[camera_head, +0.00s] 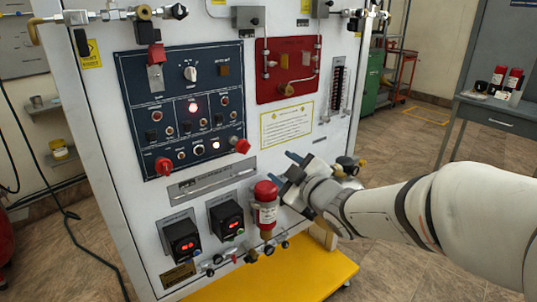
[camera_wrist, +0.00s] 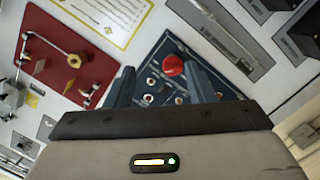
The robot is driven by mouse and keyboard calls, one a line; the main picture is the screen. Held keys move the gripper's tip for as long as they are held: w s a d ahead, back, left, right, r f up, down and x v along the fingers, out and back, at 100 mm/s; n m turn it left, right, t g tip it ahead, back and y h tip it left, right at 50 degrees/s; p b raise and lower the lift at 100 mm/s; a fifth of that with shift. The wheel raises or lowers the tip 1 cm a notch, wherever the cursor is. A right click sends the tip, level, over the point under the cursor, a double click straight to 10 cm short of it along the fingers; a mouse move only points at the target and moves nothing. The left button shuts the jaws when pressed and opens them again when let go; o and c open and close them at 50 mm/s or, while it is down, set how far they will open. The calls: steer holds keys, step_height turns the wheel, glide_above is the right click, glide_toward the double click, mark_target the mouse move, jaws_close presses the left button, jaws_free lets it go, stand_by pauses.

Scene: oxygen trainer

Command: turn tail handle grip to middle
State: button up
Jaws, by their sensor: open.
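A red knob (camera_head: 241,146) sticks out at the lower right corner of the dark blue control panel (camera_head: 135,90); I take it for the tail handle grip, though no readable label confirms this. My gripper (camera_head: 282,168) is open and empty, to the right of this knob and a little lower in the head view. In the wrist view the red knob (camera_wrist: 173,66) shows between the two blue-grey fingers, nearer the right one. The fingers appear apart from it. The knob's exact turn angle is too small to tell.
A second red knob (camera_head: 164,166) sits at the panel's lower left. A red bottle (camera_head: 265,203) stands just below my gripper. Two black display boxes (camera_head: 182,240) (camera_head: 227,217) project lower left. A red plate with piping (camera_head: 288,70) is above. The white panel between is mostly flat.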

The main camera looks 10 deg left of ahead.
mark_target(247, 150)
steer(key=w+a+y, duration=0.1)
steer(key=a, duration=0.2)
steer(key=w+a+n, duration=0.1)
steer(key=a, duration=0.2)
steer(key=w+a+r+n+y+b, duration=0.1)
steer(key=a, duration=0.2)
steer(key=shift+w+g+y, duration=0.3)
steer(key=shift+w+g, duration=0.05)
steer(key=shift+g, duration=0.05)
